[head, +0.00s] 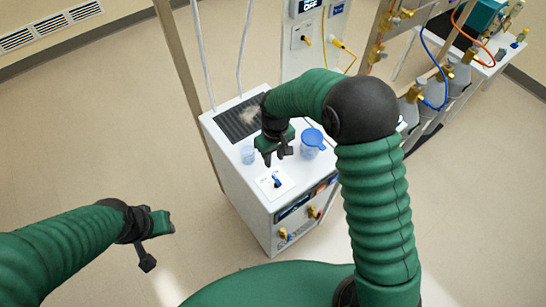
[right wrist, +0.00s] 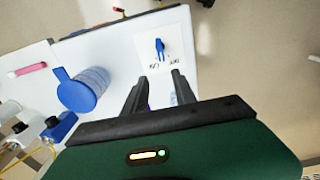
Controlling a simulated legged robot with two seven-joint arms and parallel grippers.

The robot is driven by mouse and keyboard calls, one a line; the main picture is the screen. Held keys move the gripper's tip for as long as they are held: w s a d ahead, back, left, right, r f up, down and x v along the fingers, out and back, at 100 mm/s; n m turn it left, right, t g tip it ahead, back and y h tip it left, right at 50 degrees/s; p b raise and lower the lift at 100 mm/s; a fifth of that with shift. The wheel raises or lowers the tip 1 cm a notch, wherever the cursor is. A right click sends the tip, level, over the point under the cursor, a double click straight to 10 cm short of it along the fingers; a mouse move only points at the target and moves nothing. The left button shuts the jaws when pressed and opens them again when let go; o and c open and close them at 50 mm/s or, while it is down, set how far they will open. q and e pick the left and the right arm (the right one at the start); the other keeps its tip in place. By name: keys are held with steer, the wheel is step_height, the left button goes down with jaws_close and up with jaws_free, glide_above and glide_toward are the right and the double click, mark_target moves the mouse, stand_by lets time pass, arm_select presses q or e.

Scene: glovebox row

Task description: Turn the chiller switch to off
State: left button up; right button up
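The chiller (head: 240,190) is a white box-shaped unit standing on the floor. Its switch (head: 276,180) is a small blue lever on a white plate on the top, near the front edge. In the right wrist view the blue switch (right wrist: 160,46) shows beyond my fingertips, with small lettering on the plate below it. My right gripper (head: 275,158) is over the chiller top, behind the switch and apart from it. In the right wrist view its two fingers (right wrist: 158,76) are spread with a gap and nothing between the tips. My left gripper (head: 160,245) is away from the chiller, over the floor.
A blue-lidded jug (head: 312,138) and a small clear blue cup (head: 248,154) stand on the chiller top near my right gripper. A dark vent grille (head: 238,120) is at the back. Gas cylinders (head: 460,75) with hoses stand at the right. The floor at left is clear.

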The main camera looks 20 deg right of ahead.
step_height(320, 180, up, 11)
steer(key=p, duration=0.8)
steer(key=shift+r+p, duration=0.2)
steer(key=shift+p, duration=0.2)
steer(key=shift+s, duration=0.1)
